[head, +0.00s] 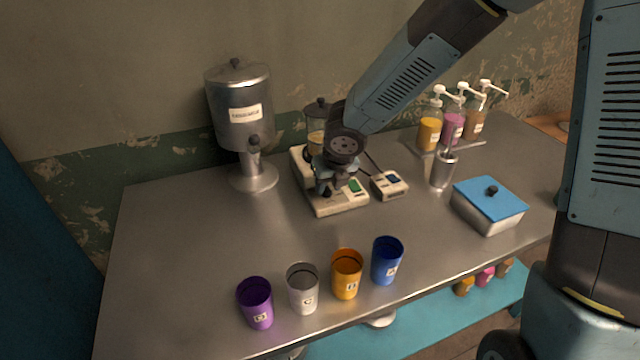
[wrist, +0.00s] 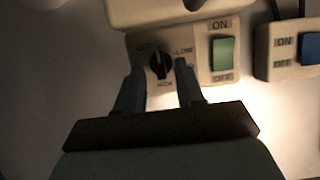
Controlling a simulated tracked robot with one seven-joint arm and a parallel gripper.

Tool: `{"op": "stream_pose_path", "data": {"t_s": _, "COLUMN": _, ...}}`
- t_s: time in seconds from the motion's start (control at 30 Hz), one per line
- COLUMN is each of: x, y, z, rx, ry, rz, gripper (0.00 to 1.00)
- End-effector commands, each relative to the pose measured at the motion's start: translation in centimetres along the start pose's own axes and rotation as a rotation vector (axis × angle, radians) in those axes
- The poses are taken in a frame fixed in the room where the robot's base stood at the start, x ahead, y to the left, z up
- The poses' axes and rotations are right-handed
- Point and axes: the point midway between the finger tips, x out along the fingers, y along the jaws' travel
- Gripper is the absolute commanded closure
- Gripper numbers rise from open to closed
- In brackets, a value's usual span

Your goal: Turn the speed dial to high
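The speed dial (wrist: 160,66) is a small black knob on the cream front panel of the blender base (head: 338,203). Labels OFF, LOW and HIGH surround it: OFF upper left, LOW right, HIGH below. The knob's grip stands nearly upright in the wrist view; I cannot tell which end is the pointer. My gripper (wrist: 160,72) is open, with one finger on each side of the dial and visible gaps to the knob. In the head view my gripper (head: 328,186) is over the base's front left, and my arm hides the dial.
A green ON/OFF switch (wrist: 226,53) is right of the dial, and a box with a blue switch (head: 389,185) stands beside the base. A metal dispenser (head: 240,120) is at the left. Several cups, including a purple cup (head: 256,303), line the front edge.

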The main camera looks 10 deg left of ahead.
Motion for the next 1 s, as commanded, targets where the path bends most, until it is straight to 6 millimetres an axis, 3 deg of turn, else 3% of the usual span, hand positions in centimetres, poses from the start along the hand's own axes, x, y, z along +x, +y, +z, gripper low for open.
{"op": "stream_pose_path", "data": {"t_s": 0.47, "x": 0.69, "y": -0.02, "z": -0.02, "rx": 0.001, "ry": 0.0, "rz": 0.0, "gripper": 0.64}}
{"op": "stream_pose_path", "data": {"t_s": 0.83, "x": 0.67, "y": -0.03, "z": -0.01, "rx": 0.001, "ry": 0.0, "rz": 0.0, "gripper": 0.99}}
{"op": "stream_pose_path", "data": {"t_s": 1.0, "x": 0.66, "y": -0.01, "z": -0.01, "rx": 0.001, "ry": 0.0, "rz": 0.0, "gripper": 1.0}}
